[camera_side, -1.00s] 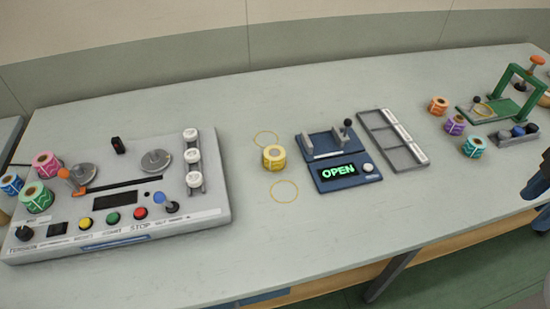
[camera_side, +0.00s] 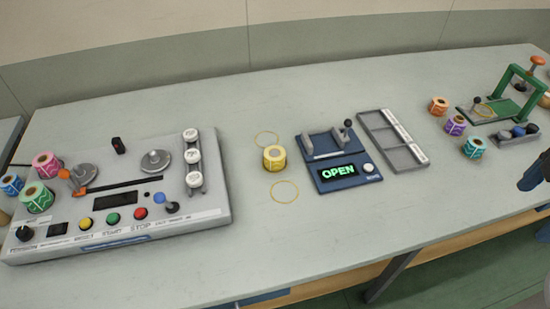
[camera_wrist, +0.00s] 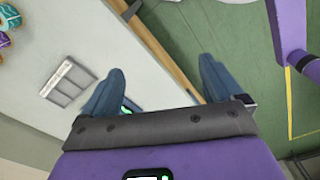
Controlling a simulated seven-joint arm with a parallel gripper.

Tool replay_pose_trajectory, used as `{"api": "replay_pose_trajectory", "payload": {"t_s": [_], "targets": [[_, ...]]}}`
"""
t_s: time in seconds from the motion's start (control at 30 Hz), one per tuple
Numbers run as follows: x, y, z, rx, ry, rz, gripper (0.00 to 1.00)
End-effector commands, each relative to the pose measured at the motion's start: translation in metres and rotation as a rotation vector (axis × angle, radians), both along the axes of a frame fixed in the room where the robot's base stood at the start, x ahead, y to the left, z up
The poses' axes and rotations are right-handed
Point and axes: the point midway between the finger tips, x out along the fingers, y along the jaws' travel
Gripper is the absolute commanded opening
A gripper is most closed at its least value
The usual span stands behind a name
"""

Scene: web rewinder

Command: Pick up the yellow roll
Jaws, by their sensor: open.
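The yellow roll (camera_side: 274,158) stands on the grey table, between two yellow rings drawn on the tabletop and just left of the blue device with the green OPEN display. The roll does not show in the wrist view. My gripper (camera_wrist: 160,78) is open and empty, its two blue fingers wide apart over the table's front edge and the green floor. In the side view, part of my gripper (camera_side: 533,174) shows at the right edge, far right of the roll.
The blue OPEN device (camera_side: 338,160) and a grey sectioned tray (camera_side: 393,140) stand right of the roll. Several coloured rolls and a green frame (camera_side: 522,85) are farther right. A control panel (camera_side: 120,190) fills the left. Table in front of the roll is clear.

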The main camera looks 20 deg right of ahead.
Motion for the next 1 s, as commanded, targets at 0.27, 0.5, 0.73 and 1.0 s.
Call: {"api": "replay_pose_trajectory", "payload": {"t_s": [0.27,0.5,0.73,1.0], "targets": [[0.007,0.003,-0.001,-0.02,-0.009,0.018,0.93],[0.072,0.035,-0.012,-0.216,-0.113,0.217,0.93],[0.147,0.089,-0.03,-0.46,-0.231,0.485,0.93],[0.216,0.17,-0.059,-0.73,-0.356,0.818,0.93]]}}
